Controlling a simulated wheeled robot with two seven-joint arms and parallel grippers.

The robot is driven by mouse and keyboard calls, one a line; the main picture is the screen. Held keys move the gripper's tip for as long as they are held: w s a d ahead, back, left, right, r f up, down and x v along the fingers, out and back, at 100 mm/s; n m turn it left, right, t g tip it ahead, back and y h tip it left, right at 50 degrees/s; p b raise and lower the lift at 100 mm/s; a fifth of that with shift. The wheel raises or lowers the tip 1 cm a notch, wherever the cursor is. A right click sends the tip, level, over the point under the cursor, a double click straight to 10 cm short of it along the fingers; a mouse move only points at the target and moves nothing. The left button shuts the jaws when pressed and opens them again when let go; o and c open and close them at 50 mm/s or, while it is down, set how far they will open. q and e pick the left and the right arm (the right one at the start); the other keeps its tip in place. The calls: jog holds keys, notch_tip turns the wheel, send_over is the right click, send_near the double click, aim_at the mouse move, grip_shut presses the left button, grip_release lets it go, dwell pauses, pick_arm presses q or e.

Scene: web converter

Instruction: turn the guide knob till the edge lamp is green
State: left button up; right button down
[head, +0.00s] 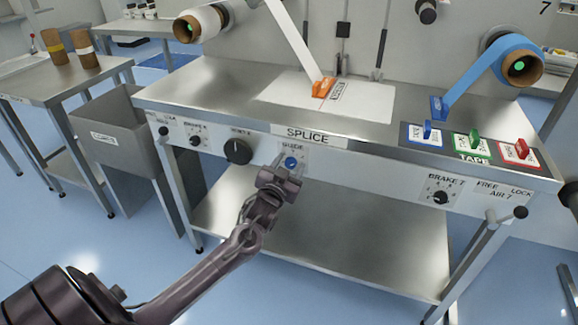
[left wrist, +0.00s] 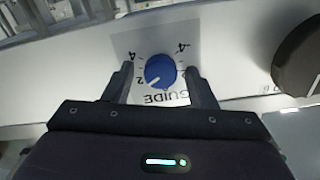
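The blue guide knob (head: 291,162) sits on the front panel under the SPLICE sign. In the left wrist view the knob (left wrist: 160,70) lies between my left gripper's fingers (left wrist: 160,76), with a visible gap on each side. Its white pointer slants to the lower left of that view, near a 2 mark. My left gripper (head: 284,168) is open in front of the panel, in line with the knob. I cannot pick out the edge lamp for certain; small green dots show in both roll cores. My right gripper is not in view.
A larger black knob (head: 238,151) is left of the guide knob, and a brake knob (head: 440,197) is farther right. A lever with a black ball (head: 520,212) juts out at the right. A grey bin (head: 118,135) stands at the left. The white splice plate (head: 360,104) lies on top.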

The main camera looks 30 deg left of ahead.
pick_arm(q)
jog(key=v, duration=0.7)
jog(key=shift+s+d, duration=0.15)
jog(key=shift+s, duration=0.25)
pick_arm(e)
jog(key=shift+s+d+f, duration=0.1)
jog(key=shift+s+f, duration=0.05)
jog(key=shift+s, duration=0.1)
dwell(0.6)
